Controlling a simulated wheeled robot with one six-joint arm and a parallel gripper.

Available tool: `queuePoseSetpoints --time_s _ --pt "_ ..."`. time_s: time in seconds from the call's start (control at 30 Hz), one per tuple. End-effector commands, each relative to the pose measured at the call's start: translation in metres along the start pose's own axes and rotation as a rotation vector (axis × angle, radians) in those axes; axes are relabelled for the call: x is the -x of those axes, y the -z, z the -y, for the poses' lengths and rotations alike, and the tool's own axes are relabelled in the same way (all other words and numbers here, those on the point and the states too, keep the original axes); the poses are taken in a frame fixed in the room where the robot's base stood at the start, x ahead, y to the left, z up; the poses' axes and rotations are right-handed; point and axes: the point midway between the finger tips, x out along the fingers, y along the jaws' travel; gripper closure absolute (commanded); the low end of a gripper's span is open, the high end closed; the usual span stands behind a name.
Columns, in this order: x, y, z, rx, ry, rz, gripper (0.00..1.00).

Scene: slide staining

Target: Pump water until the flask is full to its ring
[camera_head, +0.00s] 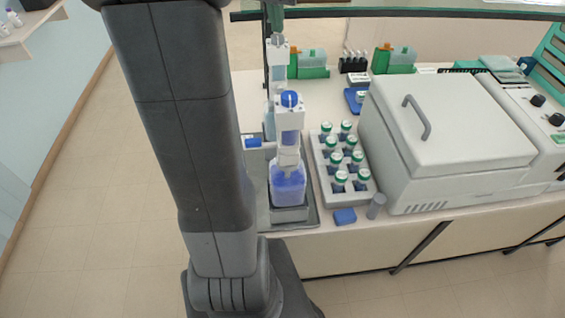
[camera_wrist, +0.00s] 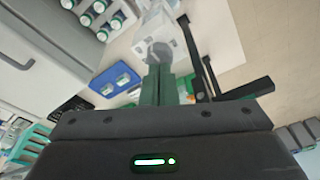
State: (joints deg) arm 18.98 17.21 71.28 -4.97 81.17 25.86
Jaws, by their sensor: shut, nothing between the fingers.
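My gripper's green fingers (camera_head: 277,18) are shut and empty, at the top of the head view, above a white pump top (camera_head: 279,50). The wrist view shows the closed fingers (camera_wrist: 165,82) pointing at a white pump body (camera_wrist: 157,40); I cannot tell if they touch it. A nearer bottle (camera_head: 288,186) with blue liquid stands upright on a grey stand, with a white pump unit (camera_head: 290,125) and blue cap on it. It hides much of the rear pump's lower part. I cannot make out a flask with a ring, nor a fill level against it.
A grey rack (camera_head: 327,180) of green-capped vials stands right of the nearer bottle. A large white lidded machine (camera_head: 450,135) fills the right of the bench. Green holders (camera_head: 313,72) stand at the back. A blue block (camera_head: 345,216) lies near the front edge.

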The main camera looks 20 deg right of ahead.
Motion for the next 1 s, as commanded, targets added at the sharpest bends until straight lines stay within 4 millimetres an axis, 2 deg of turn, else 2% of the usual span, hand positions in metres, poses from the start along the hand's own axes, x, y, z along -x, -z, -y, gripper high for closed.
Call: queuePoseSetpoints --time_s 1.0 --pt "-0.038 -0.008 0.0 0.0 -0.001 0.004 1.0"
